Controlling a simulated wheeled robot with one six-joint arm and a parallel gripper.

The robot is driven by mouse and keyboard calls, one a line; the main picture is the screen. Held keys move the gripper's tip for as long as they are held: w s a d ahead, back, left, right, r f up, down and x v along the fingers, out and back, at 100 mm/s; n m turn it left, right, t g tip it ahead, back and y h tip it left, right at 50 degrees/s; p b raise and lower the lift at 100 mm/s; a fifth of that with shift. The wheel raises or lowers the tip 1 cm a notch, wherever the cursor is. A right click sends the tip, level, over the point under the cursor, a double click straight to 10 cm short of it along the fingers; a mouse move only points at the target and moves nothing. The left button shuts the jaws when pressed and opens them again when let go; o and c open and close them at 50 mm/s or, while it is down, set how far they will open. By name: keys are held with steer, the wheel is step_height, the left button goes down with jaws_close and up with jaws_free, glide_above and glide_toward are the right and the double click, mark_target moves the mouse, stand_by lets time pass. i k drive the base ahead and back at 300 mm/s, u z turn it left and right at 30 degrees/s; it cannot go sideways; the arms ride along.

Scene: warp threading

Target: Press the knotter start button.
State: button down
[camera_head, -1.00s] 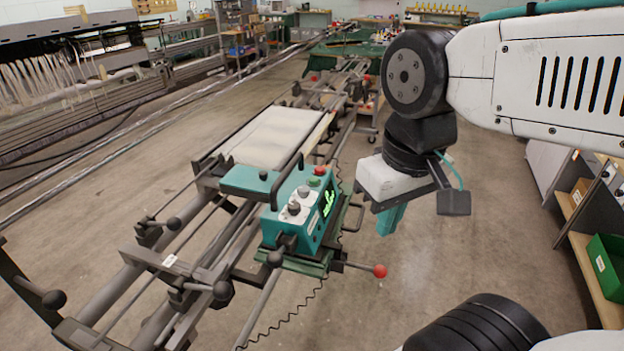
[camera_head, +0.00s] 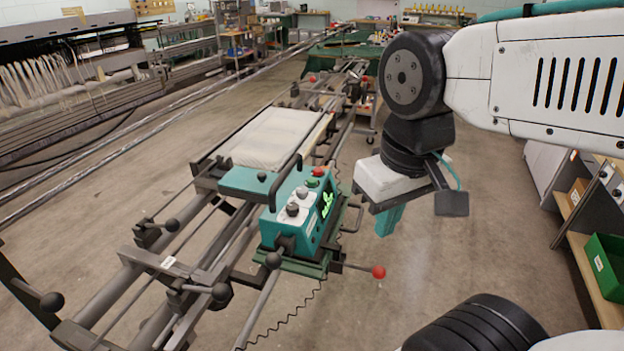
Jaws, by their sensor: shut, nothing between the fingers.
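The knotter (camera_head: 289,237) is a teal box with a black handle on a rail frame, left of my gripper. Its top panel carries dark knobs (camera_head: 293,208), a green button (camera_head: 312,183) and a red button (camera_head: 319,171). A display with green marks (camera_head: 327,203) is on its right side. Which button is the start button cannot be read. My gripper (camera_head: 388,222) has teal fingers that are shut and empty. It points down, right of the knotter and apart from it.
A red-tipped lever (camera_head: 378,272) sticks out to the right from the knotter's base. A black looped handle (camera_head: 352,216) stands between knotter and gripper. A shelf with a green bin (camera_head: 606,262) is at the right. Open floor lies below my gripper.

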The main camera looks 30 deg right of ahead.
mark_target(312, 181)
steer(key=k, duration=1)
steer(key=u, duration=0.95)
steer(key=i, duration=0.9)
steer(key=z, duration=1.4)
